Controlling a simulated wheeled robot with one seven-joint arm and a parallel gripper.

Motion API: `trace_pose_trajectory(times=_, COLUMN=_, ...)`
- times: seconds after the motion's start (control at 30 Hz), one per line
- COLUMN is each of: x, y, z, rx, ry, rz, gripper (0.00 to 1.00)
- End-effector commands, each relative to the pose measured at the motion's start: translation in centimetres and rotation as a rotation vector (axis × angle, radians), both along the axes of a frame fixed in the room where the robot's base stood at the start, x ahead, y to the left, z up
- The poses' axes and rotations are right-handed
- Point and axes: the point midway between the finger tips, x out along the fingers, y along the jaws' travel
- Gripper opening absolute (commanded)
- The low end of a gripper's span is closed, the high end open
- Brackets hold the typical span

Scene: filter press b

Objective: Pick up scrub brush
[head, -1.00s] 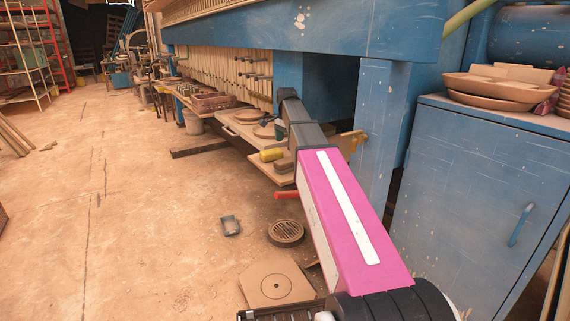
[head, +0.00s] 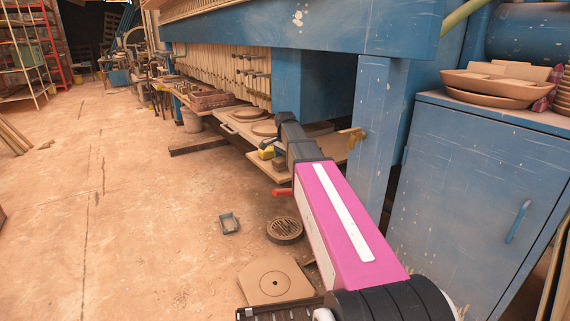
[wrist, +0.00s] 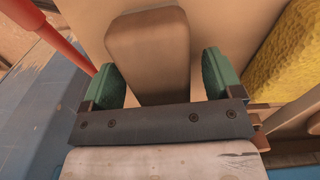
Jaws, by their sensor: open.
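The scrub brush shows in the wrist view as a brown, rounded wooden block (wrist: 148,45). It lies on a pale board, between the two green finger pads in the picture. My gripper (wrist: 160,72) is open, with a gap on both sides of the block. I cannot tell how deep the pads reach beside it. In the head view a brown block (head: 280,164), likely the brush, sits on the low shelf's edge, partly hidden by my arm.
A yellow sponge (wrist: 285,62) lies right of the gripper in the wrist view. A red handle (wrist: 52,36) is at left; it also sticks out below the shelf in the head view (head: 282,192). A blue post (head: 368,140) stands right of the arm.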

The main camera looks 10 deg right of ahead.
Motion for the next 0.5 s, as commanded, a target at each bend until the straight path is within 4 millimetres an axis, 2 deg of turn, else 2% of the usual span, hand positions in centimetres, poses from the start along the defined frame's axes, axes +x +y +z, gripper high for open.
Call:
trace_pose_trajectory(times=0.13, x=0.01, y=0.0, z=0.02, rx=0.0, ry=0.0, rz=0.0, gripper=0.85)
trace_pose_trajectory(times=0.17, x=0.01, y=0.0, z=0.02, rx=0.0, ry=0.0, rz=0.0, gripper=0.82)
trace_pose_trajectory(times=0.3, x=0.01, y=0.0, z=0.02, rx=0.0, ry=0.0, rz=0.0, gripper=0.36)
trace_pose_trajectory(times=0.33, x=0.01, y=0.0, z=0.02, rx=0.0, ry=0.0, rz=0.0, gripper=0.29)
trace_pose_trajectory(times=0.5, x=0.01, y=0.0, z=0.04, rx=0.0, ry=0.0, rz=0.0, gripper=0.29)
